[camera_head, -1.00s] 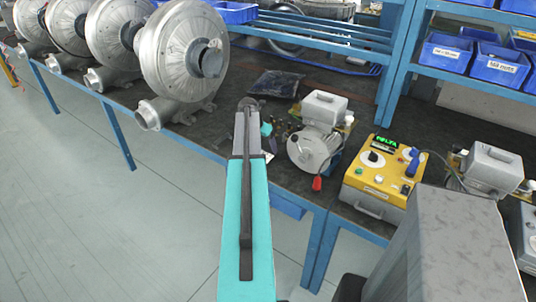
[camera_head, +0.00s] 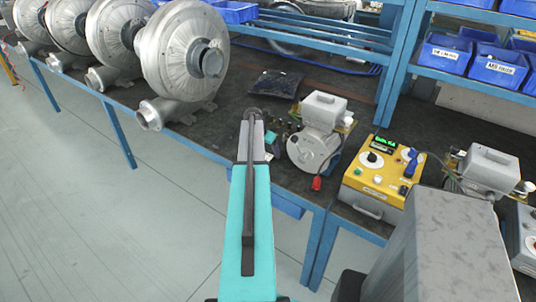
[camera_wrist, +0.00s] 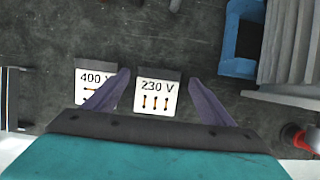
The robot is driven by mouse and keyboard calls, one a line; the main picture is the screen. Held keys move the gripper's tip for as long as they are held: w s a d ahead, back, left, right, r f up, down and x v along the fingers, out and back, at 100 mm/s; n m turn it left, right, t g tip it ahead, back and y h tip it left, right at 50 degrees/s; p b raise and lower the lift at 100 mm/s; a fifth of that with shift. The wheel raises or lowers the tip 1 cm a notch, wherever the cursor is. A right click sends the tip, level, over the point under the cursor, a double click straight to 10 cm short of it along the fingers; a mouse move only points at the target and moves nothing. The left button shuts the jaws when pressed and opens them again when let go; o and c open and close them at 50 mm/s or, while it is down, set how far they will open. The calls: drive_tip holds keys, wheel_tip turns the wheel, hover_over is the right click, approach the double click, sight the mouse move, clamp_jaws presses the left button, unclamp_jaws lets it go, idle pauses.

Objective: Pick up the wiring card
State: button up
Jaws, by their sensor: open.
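Two white cards with dark top edges lie side by side on the dark bench in the wrist view. One card (camera_wrist: 155,95) reads "230 V" and shows three upright link marks. The other card (camera_wrist: 92,88) reads "400 V", and its lower part is partly covered by my left finger. My gripper (camera_wrist: 159,77) is open and empty, with its fingers spread either side of the 230 V card. The left finger overlaps the gap between the cards. Height above the bench is hard to judge. In the head view my arm hides the cards.
A grey motor (camera_head: 314,148) stands just right of my arm, with a red plug (camera_head: 316,184) at its front. A yellow test box (camera_head: 378,178) is further right. Silver blowers (camera_head: 180,55) stand left. A dark bag (camera_head: 275,84) lies behind.

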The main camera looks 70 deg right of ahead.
sight(267, 155)
drive_tip(key=c, duration=1.1)
drive_tip(key=shift+r, duration=0.1)
drive_tip(key=shift+c, duration=0.2)
drive_tip(key=shift+r+b, duration=0.55)
drive_tip(key=shift+r, duration=0.45)
drive_tip(key=shift+a+r+b, duration=0.3)
drive_tip(key=shift+a+r, duration=0.05)
drive_tip(key=shift+r, duration=0.25)
drive_tip(key=a+r+b, duration=0.1)
drive_tip(key=a+b, duration=0.2)
drive_tip(key=a, duration=1.2)
drive_tip(key=shift+s+a+r+b, duration=0.15)
drive_tip(key=shift+s+r+b, duration=0.05)
drive_tip(key=shift+r+b, duration=0.1)
